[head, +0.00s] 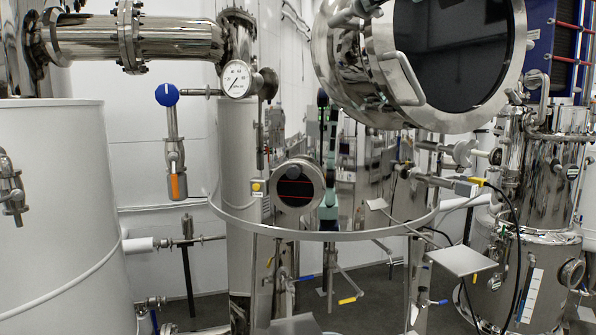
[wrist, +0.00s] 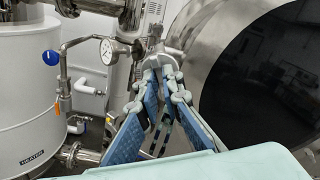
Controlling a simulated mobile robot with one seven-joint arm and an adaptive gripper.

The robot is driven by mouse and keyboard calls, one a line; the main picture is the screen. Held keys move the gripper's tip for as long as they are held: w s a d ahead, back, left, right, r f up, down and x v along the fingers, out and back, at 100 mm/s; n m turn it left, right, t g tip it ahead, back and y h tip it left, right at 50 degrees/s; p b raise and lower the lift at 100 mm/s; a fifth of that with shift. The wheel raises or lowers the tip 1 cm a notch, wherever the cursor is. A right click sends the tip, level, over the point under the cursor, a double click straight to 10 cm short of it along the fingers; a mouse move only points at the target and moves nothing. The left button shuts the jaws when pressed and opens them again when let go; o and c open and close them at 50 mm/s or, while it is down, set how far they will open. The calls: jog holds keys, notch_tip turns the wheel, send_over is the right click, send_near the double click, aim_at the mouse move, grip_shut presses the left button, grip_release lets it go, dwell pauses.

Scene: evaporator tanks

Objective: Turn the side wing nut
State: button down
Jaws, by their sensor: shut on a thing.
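My gripper (wrist: 160,66) shows in the wrist view with its two blue-padded fingers drawn together at the tips. It is shut on a small metal piece (wrist: 155,38), which appears to be the side wing nut. The piece sticks up beyond the fingertips, beside the rim of the large round steel vessel (wrist: 205,45). The fingers hide its lower part, so I cannot tell how far it is turned. In the head view the same vessel, with its dark round window (head: 450,55), is at the upper right. I cannot make out the wing nut clearly there.
A pressure gauge (head: 237,79) and a blue-knobbed valve (head: 166,95) stand left of the vessel. A white tank (head: 55,200) fills the left side. A curved metal rail (head: 320,236) crosses the middle. Pipes and a black cable (head: 515,225) crowd the right.

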dwell(0.3)
jog(key=shift+n, duration=1.1)
jog(key=shift+n, duration=1.1)
jog(key=shift+n+b, duration=0.3)
jog(key=shift+n, duration=0.8)
